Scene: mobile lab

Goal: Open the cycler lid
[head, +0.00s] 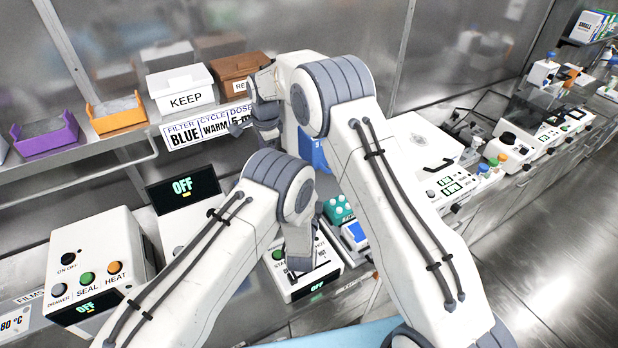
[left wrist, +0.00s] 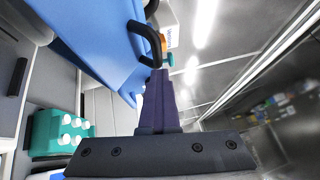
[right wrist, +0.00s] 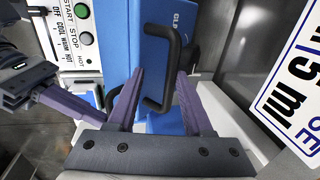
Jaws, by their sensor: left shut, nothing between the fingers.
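The cycler is a white unit (head: 327,262) with START and STOP buttons, mostly hidden behind my arms. A blue panel (right wrist: 115,45) with a black handle (right wrist: 174,55) stands by its button face (right wrist: 72,20); I cannot tell the lid's angle. The handle also shows in the left wrist view (left wrist: 142,40). My right gripper (right wrist: 160,80) is open, its fingers on either side of the handle in the picture; contact is unclear. My left gripper (left wrist: 158,75) is shut and empty, its tips close to one end of the handle in its own view.
A teal rack (head: 338,208) and a small blue-screened device (head: 355,234) stand beside the cycler. A sealer (head: 92,265) is at the left. KEEP (head: 184,98) and brown (head: 232,72) bins are on the shelf behind. A label sign (right wrist: 292,85) is close to my right gripper.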

